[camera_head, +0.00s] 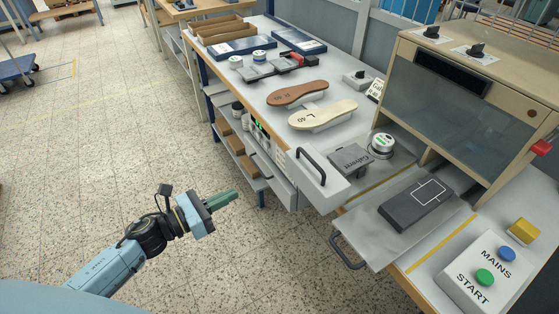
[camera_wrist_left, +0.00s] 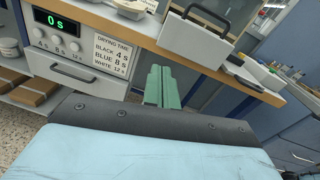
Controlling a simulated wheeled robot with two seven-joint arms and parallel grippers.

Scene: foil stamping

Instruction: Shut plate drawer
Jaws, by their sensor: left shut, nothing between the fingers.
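The plate drawer (camera_head: 318,185) is pulled out from the bench, with a pale grey front and a black bar handle. A dark grey plate with lettering (camera_head: 350,160) is at the drawer's open top. The drawer front (camera_wrist_left: 194,45) also shows at the upper right in the left wrist view. My left gripper (camera_head: 222,199) has green fingers that are shut and empty. It is over the floor, left of the drawer and apart from it. The fingers (camera_wrist_left: 161,86) point toward the bench edge in the left wrist view. My right gripper is not in view.
A sliding tray (camera_head: 365,222) with a black handle sticks out right of the drawer and bears a dark block (camera_head: 415,204). A timer unit (camera_wrist_left: 56,28) is under the bench. Two insoles (camera_head: 322,114) lie on top.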

